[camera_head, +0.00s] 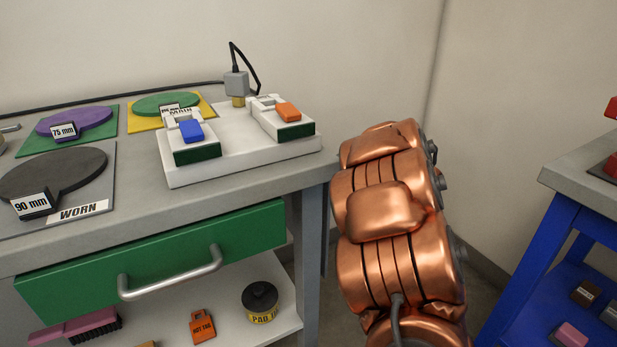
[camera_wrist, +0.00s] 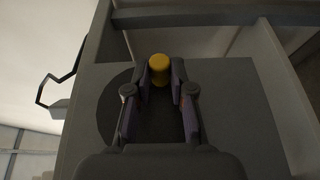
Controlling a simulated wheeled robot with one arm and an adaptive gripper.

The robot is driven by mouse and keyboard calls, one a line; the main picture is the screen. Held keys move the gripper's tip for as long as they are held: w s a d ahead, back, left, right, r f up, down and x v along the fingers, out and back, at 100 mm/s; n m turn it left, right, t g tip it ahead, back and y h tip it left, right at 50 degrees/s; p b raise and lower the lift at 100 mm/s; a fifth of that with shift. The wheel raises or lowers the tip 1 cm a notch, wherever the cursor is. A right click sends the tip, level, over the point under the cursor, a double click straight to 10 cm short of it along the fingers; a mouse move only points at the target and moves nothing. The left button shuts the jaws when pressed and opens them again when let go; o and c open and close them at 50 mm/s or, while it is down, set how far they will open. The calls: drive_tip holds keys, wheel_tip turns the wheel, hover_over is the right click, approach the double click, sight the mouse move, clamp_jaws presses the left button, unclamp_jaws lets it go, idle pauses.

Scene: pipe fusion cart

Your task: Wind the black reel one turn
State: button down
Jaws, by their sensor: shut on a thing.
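In the wrist view, the black reel (camera_wrist: 111,104) shows as a dark round disc on a grey panel, largely covered by my gripper. A yellow knob (camera_wrist: 159,66) stands between the fingertips of my gripper (camera_wrist: 160,84). The fingers are closed on the knob, one on each side of it. The inner part of the reel between the fingers is in deep shadow. Neither the reel nor my gripper shows in the head view, where only my copper arm is seen.
A bench with a green drawer (camera_head: 170,262) and flat plates stands left in the head view. A white base (camera_head: 230,158) carries orange and blue switches. A blue-framed table (camera_head: 540,250) stands right. A black bent handle (camera_wrist: 58,88) shows left in the wrist view.

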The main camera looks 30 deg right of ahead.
drive_tip(key=shift+w+r+n+t+y+b, duration=0.2)
drive_tip(key=shift+n+t+y+b, duration=0.8)
drive_tip(key=shift+b, duration=1.45)
drive_tip(key=shift+w+r+n+t+y+b, duration=0.2)
drive_tip(key=shift+n+t+b, duration=0.3)
drive_tip(key=shift+t+b, duration=1.5)
drive_tip(key=shift+r+g+b, duration=0.15)
drive_tip(key=shift+g+b, duration=0.35)
drive_tip(key=shift+b, duration=0.1)
drive_tip(key=c, duration=1)
unclamp_jaws()
drive_tip(key=v, duration=1.2)
